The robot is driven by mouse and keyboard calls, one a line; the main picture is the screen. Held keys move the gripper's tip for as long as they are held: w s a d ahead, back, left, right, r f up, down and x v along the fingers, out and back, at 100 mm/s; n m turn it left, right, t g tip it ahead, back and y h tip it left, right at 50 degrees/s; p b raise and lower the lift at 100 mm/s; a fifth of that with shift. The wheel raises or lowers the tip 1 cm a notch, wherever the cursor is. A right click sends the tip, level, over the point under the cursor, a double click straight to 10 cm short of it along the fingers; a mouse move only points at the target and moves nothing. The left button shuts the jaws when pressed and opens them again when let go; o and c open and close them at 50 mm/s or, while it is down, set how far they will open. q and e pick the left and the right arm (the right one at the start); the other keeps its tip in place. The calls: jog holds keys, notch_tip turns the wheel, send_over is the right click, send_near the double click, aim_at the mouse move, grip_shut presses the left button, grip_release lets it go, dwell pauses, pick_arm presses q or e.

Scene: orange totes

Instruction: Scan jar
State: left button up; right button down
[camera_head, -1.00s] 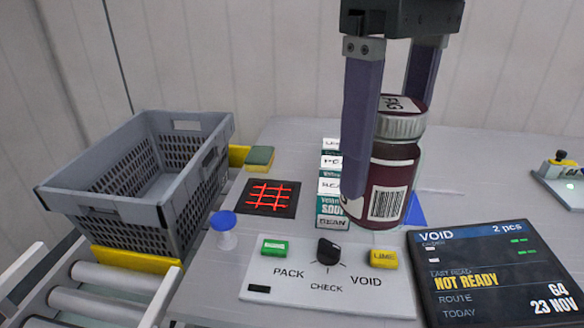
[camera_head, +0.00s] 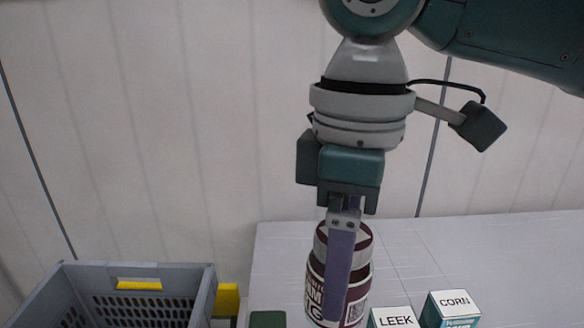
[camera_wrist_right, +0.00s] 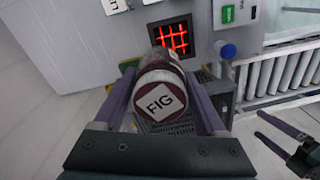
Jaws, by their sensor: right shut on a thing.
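My left gripper (camera_wrist_right: 262,125) shows at the right of the wrist view, fingers apart and empty.
A grey crate (camera_head: 200,300) stands at the left. Boxes marked LEEK (camera_head: 394,318) and CORN (camera_head: 452,303) stand right of the jar. The far tabletop is clear.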

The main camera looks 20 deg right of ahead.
jog(key=f+n, duration=0.1)
jog(key=a+f+n, duration=0.1)
jog(key=f+n, duration=0.1)
jog(key=f+n+p, duration=0.1)
jog(key=n, duration=0.1)
jog(key=shift+s+a+f, duration=0.2)
jog(key=shift+s+a, duration=0.05)
jog(key=shift+a, duration=0.15)
notch_tip(320, 180, down, 15)
jog(key=s+a+n+b, duration=0.2)
jog(key=n+b, duration=0.5)
jog(key=b, duration=0.1)
jog(key=shift+s+r+n, duration=0.15)
jog(key=shift+s+n, duration=0.1)
jog(key=shift+n, duration=0.15)
jog(key=shift+r, duration=0.1)
notch_tip(320, 180, up, 4)
jog(key=p, duration=0.5)
jog(key=shift+r, duration=0.2)
